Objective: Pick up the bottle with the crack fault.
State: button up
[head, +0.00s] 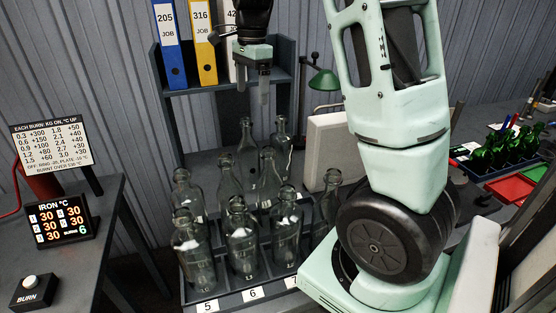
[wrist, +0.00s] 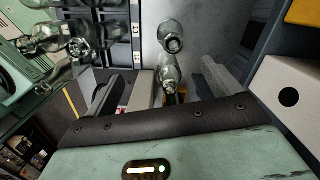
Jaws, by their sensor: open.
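Several clear glass bottles (head: 241,245) stand upright in a dark rack (head: 225,299) with front labels 5, 6 and 7. Two more clear bottles stand at the back, one at left (head: 246,140) and one at right (head: 282,145). I cannot make out a crack on any bottle. My gripper (head: 264,92) is open and empty, pointing down above the back bottles. In the wrist view, clear bottles (wrist: 171,45) show beyond and between my open fingers (wrist: 160,88), apart from them. Others (wrist: 80,45) lie in view at the upper left.
Binders (head: 204,45) stand on a shelf (head: 190,87) behind my gripper. A green lamp (head: 322,79) and a pale box (head: 325,150) are to the right. A burn chart (head: 50,145), an iron display (head: 60,220) and a BURN button (head: 31,284) are at left. Green bottles (head: 510,145) fill a far-right crate.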

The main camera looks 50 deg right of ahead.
jog(key=s+d+r+m, duration=0.1)
jog(key=d+r+m, duration=0.1)
jog(key=d+m, duration=0.5)
jog(key=n+p, duration=0.2)
jog(key=p, duration=0.1)
send_near(282, 128)
jog(key=shift+h, duration=0.3)
jog(key=f, duration=0.2)
jog(key=w+f, duration=0.1)
jog(key=f, duration=0.3)
jog(key=shift+w+d, duration=0.35)
jog(key=shift+w, duration=0.05)
jog(key=f+p, duration=0.1)
jog(key=f, duration=0.1)
jog(key=s+f+p, duration=0.1)
jog(key=f, duration=0.1)
jog(key=shift+a+f, duration=0.1)
jog(key=shift+f, duration=0.15)
jog(key=shift+w+f, duration=0.1)
jog(key=shift+f, duration=0.25)
jog(key=c, duration=1.7)
jog(key=shift+c, duration=0.8)
jog(key=shift+r, duration=0.15)
